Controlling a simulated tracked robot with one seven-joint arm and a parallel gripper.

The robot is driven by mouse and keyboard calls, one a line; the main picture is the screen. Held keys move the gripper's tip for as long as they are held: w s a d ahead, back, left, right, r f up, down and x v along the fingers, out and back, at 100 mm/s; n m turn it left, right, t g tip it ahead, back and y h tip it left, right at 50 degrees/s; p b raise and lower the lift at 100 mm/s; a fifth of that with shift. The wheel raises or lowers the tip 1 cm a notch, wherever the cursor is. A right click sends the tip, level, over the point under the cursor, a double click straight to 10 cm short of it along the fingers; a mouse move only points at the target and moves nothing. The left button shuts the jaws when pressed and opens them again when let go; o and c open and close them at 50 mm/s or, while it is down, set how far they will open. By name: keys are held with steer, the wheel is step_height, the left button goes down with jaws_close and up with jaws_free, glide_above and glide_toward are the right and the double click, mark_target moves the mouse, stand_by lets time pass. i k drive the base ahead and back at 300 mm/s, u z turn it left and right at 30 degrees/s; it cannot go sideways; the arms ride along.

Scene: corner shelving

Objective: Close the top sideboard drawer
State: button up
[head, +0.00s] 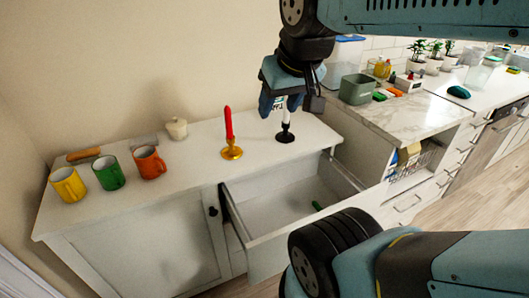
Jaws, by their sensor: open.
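The white sideboard (210,178) stands against the wall in the head view. Its top drawer (270,212) is pulled well out, with its inside in view and a small green item (318,206) lying in it. My arm hides part of the drawer front at the right. My gripper (288,106) is open and points down, over the back right of the sideboard top in the picture. A white candle in a black holder (285,136) shows just below and partly behind it; I cannot tell whether they touch.
A red candle in a gold holder (231,150), a lidded jar (177,129) and yellow (68,185), green (109,173) and orange (150,163) mugs stand on the sideboard. A marble counter (412,116) with a grey-green bin (357,89) adjoins at right.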

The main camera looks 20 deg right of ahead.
mark_target(262, 207)
steer(key=z, duration=1.85)
steer(key=i, duration=0.15)
steer(key=z, duration=1.05)
steer(key=k, duration=0.2)
steer(key=u, duration=1.7)
steer(key=k, duration=0.45)
steer(key=u, duration=0.05)
